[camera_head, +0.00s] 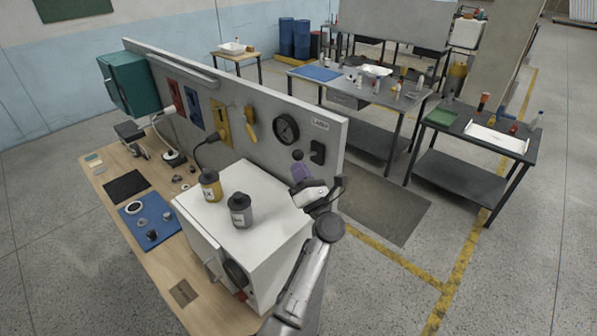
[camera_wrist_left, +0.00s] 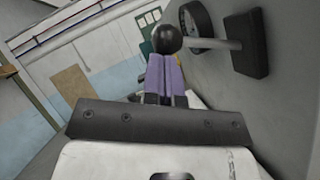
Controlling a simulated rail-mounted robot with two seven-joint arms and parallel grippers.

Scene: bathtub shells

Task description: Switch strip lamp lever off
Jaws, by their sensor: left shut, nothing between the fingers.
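The lamp lever has a black ball knob (camera_head: 298,155) and a dark mounting plate (camera_head: 317,152) on the grey panel, under a small label (camera_head: 320,124). In the left wrist view its black knob (camera_wrist_left: 167,39) sits on a pale rod that sticks out sideways from the plate (camera_wrist_left: 246,43). My left gripper (camera_head: 300,172) is shut and empty, its purple fingers just below the knob in the head view. In the wrist view the fingertips (camera_wrist_left: 167,62) overlap the knob's lower edge; I cannot tell if they touch. A grey strip fixture (camera_head: 185,70) runs along the panel's top. My right gripper is not in view.
A white box (camera_head: 270,200) with two canisters on top stands on the wooden bench, close to my left arm. A round gauge (camera_head: 286,130) and a yellow-handled tool (camera_head: 251,128) are on the panel left of the lever.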

